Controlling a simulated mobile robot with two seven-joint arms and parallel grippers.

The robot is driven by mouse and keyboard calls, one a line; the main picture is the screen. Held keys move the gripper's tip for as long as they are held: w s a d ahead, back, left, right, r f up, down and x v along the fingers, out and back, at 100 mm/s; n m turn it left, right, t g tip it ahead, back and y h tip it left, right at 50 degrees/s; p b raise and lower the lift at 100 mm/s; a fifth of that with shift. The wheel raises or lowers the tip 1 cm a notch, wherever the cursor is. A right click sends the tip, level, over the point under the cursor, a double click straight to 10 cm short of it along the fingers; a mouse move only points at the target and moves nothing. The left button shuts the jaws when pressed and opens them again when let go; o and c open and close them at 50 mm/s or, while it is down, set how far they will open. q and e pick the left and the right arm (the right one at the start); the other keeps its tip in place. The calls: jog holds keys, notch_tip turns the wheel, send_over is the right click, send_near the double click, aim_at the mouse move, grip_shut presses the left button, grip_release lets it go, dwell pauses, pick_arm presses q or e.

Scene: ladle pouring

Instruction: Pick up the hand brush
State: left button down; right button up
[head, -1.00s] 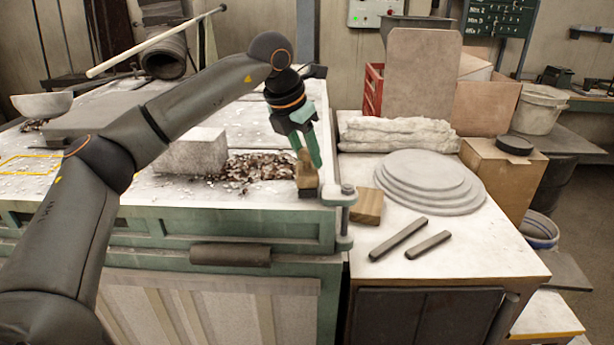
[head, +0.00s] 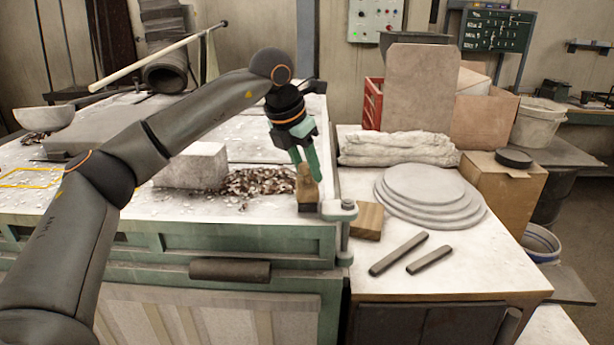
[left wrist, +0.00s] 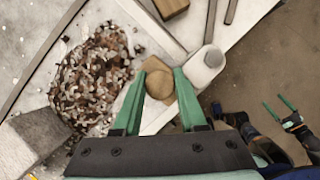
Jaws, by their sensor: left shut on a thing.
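The hand brush (head: 307,190) has a light wooden body and a dark lower part. It stands upright at the front right corner of the green-framed bench, beside the metal corner clamp. My left gripper (head: 307,172) reaches down from above and is shut on its upper part. In the left wrist view the brush (left wrist: 158,83) shows end-on as a round wooden top between the two green fingers (left wrist: 158,76). Its lower part is hidden there. My right gripper (left wrist: 277,105) shows small at the right of that view, its green fingers apart and empty, away from the brush.
A heap of brown and pale chips (head: 258,182) and a grey block (head: 192,166) lie left of the brush. The corner clamp (head: 340,211) is close on its right. A wooden block (head: 368,221), two dark bars (head: 399,253) and stacked round slabs (head: 430,195) occupy the side table.

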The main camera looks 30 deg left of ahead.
pick_arm(q)
notch_tip(320, 180, up, 3)
jog(key=shift+r, duration=0.1)
jog(key=s+r+b, duration=0.1)
jog(key=s+r, duration=0.8)
jog(key=s, duration=0.5)
jog(key=shift+d+r, duration=0.25)
jog(key=shift+r, duration=0.1)
